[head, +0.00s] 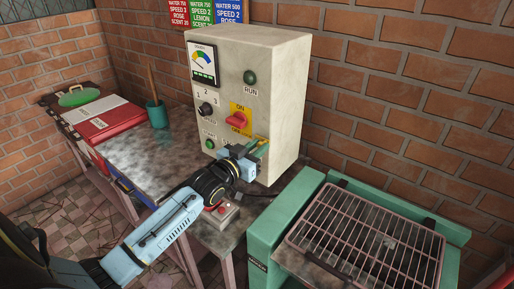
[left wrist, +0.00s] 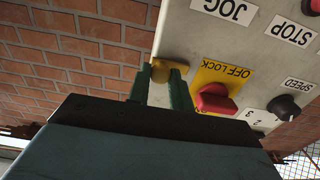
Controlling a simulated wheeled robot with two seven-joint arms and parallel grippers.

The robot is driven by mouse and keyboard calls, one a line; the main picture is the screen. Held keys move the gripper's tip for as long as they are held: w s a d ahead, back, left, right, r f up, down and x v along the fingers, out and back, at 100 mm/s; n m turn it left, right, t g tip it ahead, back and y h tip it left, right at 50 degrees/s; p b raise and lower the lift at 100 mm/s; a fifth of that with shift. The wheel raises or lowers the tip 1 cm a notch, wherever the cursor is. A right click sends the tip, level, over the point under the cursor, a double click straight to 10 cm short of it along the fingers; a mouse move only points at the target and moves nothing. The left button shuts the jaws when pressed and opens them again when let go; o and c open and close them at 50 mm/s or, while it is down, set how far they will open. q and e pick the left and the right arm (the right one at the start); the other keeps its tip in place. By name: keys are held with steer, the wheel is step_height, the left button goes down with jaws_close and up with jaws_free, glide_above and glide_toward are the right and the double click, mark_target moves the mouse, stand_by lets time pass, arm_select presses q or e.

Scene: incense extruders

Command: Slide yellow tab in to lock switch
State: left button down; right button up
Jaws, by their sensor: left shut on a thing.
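The switch is a red rotary handle (head: 239,121) on a yellow plate (head: 240,107) marked ON and OFF, on the front of a cream control box (head: 288,70). In the left wrist view, which is upside down, the red handle (left wrist: 215,99) and the plate (left wrist: 224,72) marked OFF LOCK show clearly. My left gripper (head: 258,148) is at the box front, just below and right of the switch. Its green fingers (left wrist: 168,86) are shut on the small yellow tab (left wrist: 160,70), beside the plate. How far the tab is in is hidden. My right gripper is out of view.
A speed knob (head: 206,109), a gauge (head: 204,62), a green RUN lamp (head: 250,77) and a green button (head: 210,144) are on the box. A green-framed wire rack (head: 366,240) stands right. Brick wall is behind.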

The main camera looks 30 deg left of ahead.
mark_target(256, 137)
arm_select(q)
steer(key=a, duration=0.3)
steer(key=shift+w, duration=0.1)
steer(key=c, duration=1.7)
jaws_free()
steer(key=o, duration=0.4)
steer(key=shift+a, duration=0.1)
steer(key=s, duration=0.9)
steer(key=s+a, duration=0.1)
steer(key=s, duration=0.3)
steer(key=shift+s, duration=0.15)
steer(key=shift+d, duration=0.1)
